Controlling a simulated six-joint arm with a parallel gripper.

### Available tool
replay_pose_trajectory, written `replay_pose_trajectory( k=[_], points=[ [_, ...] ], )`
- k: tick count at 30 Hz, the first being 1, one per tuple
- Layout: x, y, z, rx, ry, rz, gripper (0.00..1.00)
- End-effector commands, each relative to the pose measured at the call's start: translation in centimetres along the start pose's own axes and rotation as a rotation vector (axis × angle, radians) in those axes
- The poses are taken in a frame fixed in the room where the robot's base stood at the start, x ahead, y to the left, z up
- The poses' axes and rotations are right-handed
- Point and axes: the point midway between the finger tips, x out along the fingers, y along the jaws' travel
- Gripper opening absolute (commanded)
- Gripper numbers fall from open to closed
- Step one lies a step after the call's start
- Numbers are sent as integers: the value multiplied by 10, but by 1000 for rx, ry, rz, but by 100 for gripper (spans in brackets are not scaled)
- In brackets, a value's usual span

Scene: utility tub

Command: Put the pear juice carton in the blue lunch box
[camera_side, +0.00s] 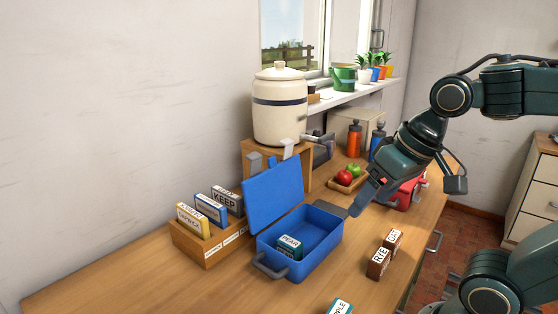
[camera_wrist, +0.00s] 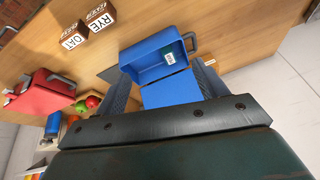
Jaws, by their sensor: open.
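The pear juice carton (camera_side: 289,247), teal and white with a PEAR label, is inside the open blue lunch box (camera_side: 330,242), near its front left end. In the wrist view the carton (camera_wrist: 169,57) shows small inside the blue lunch box (camera_wrist: 140,66), whose lid is raised. My gripper (camera_side: 360,203) is open and empty, above and to the right of the box in the side view. In the wrist view its two dark fingers (camera_wrist: 160,75) stand apart, with the box seen between them.
Brown RYE and OAT boxes (camera_side: 379,262) stand right of the lunch box. An APPLE carton (camera_side: 341,306) is at the bottom edge. A wooden file box (camera_side: 208,250) is left. Behind are a fruit tray (camera_side: 335,185), red lunch box (camera_side: 408,193), bottles and large crock (camera_side: 280,110).

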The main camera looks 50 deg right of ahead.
Motion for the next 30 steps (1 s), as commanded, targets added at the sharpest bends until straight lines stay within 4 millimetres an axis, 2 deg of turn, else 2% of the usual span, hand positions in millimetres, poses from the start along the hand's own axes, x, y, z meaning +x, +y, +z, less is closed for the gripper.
replay_pose_trajectory(
  k=[3,9,30],
  points=[
    [-6,6,14,-113,43,11,72],
    [-9,11,25,-213,74,26,72],
    [-9,12,26,-224,75,28,72]
  ],
)
